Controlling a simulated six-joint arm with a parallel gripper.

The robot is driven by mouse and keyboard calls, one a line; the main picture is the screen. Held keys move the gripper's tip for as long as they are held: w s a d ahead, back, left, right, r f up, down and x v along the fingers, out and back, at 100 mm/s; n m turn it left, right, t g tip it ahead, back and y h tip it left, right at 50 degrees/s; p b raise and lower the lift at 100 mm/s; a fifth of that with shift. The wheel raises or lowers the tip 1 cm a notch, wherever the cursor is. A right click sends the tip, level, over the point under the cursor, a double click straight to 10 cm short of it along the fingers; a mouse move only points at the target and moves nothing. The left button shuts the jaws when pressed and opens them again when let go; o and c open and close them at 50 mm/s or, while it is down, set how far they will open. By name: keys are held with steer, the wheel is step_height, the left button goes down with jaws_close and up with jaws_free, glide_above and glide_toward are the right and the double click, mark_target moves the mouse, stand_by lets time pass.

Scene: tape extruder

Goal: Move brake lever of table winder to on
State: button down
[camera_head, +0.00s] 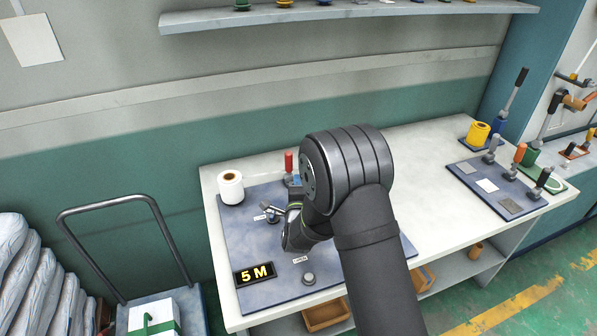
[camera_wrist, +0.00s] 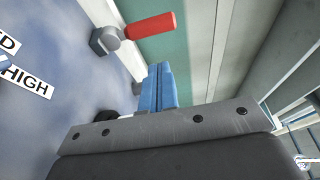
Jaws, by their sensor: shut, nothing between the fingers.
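A red-handled lever (camera_head: 289,162) stands at the back edge of the blue-grey winder board (camera_head: 232,224). In the wrist view the red handle (camera_wrist: 150,25) extends from a grey pivot (camera_wrist: 106,40). My gripper (camera_wrist: 158,72) has its blue fingers pressed together and empty. In the wrist view the fingertips are just below the red handle, with no clear contact. In the head view my arm hides much of the board and most of the gripper. I cannot read any on or off mark by the lever.
A white roll (camera_head: 230,187) stands at the board's back left. A "5 M" display (camera_head: 255,274) and a round knob (camera_head: 308,279) are at its front. A small grey lever (camera_head: 270,212) sits mid-board. A second panel (camera_head: 495,190) with levers is at right; bare table lies between.

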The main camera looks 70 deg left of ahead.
mark_target(292, 161)
steer(key=x, duration=0.9)
steer(key=shift+a, duration=0.2)
steer(key=shift+s+n, duration=0.2)
steer(key=shift+n, duration=0.3)
steer(key=shift+s+r+n+y, duration=0.1)
steer(key=shift+s+n+y, duration=0.3)
steer(key=shift+s+n, duration=0.3)
steer(key=shift+s+f+n+y, duration=0.25)
steer(key=shift+s+n+y, duration=0.1)
steer(key=shift+s+n, duration=0.65)
steer(key=shift+s+f+n+y, duration=0.25)
steer(key=shift+s+n+y, duration=0.1)
steer(key=shift+s+n, duration=0.65)
